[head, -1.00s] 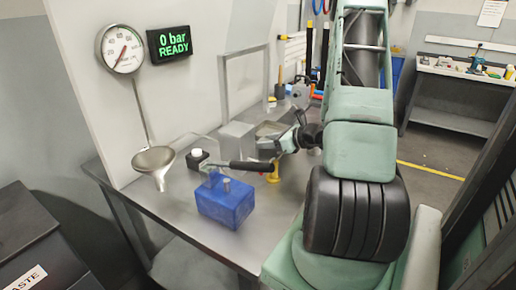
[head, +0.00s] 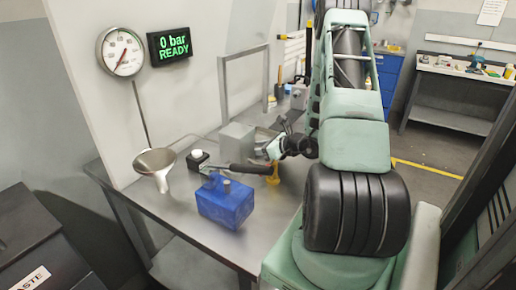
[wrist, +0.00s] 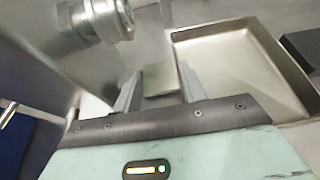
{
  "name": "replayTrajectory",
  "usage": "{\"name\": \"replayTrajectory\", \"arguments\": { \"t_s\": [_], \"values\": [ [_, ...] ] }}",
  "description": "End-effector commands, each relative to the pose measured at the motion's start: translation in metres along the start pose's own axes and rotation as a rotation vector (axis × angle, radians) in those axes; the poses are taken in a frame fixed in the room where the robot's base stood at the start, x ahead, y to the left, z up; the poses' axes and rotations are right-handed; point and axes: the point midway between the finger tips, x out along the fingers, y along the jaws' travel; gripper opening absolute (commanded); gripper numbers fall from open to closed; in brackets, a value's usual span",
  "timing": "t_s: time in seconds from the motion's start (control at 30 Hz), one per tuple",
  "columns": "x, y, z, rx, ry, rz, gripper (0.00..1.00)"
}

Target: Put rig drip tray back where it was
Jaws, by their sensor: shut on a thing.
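The drip tray (wrist: 251,36) is a shallow metal tray with a raised rim, filling the upper right of the wrist view. My gripper (wrist: 160,88) is shut on a small pale block-like part between its fingers, which looks like the tray's grip tab; the join to the tray is not clear. In the head view my gripper (head: 264,149) is low over the bench, beyond the blue block. There the tray is mostly hidden behind my wrist and a grey metal block.
On the steel bench (head: 180,225) are a blue block (head: 225,203) with a black-handled lever, a yellow stand (head: 272,175), a grey metal block (head: 237,143) and a funnel (head: 155,165). A metal cylinder (wrist: 100,20) is close left of my fingers. The bench's front strip is clear.

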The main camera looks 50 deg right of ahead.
Motion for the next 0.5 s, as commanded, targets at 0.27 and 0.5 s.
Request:
{"name": "replayTrajectory", "arguments": {
  "t_s": [0.27, 0.5],
  "values": [
    [0.0006, 0.0001, -0.002, 0.0, 0.0, 0.0, 0.5],
    [-0.0027, -0.0003, 0.002, 0.0, 0.001, -0.001, 0.5]
  ]
}}
